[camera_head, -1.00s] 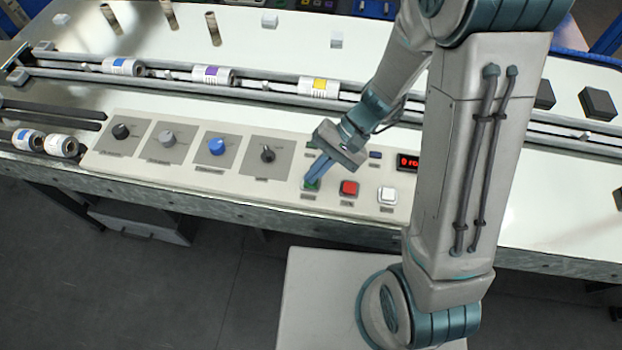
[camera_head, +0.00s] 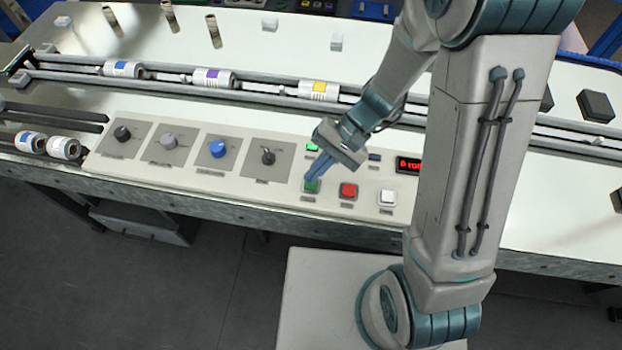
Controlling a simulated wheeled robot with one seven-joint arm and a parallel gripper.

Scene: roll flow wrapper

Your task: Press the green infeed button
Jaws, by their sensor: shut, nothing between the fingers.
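The green infeed button (camera_head: 311,187) sits in the front row of the control panel (camera_head: 140,172), at the left of that row. My gripper (camera_head: 309,179) is shut and empty, with its blue fingers pointing down at the upper edge of the button. The fingertips hide a little of the button; I cannot tell whether they touch it. A small green light (camera_head: 313,147) just above the gripper is lit.
A red button (camera_head: 348,190) and a white button (camera_head: 387,197) stand right of the green one. Knobs, including a blue knob (camera_head: 217,147), lie to the left. A red-lit display (camera_head: 408,165) is partly behind my arm. Labelled rolls (camera_head: 213,78) lie on the rails behind.

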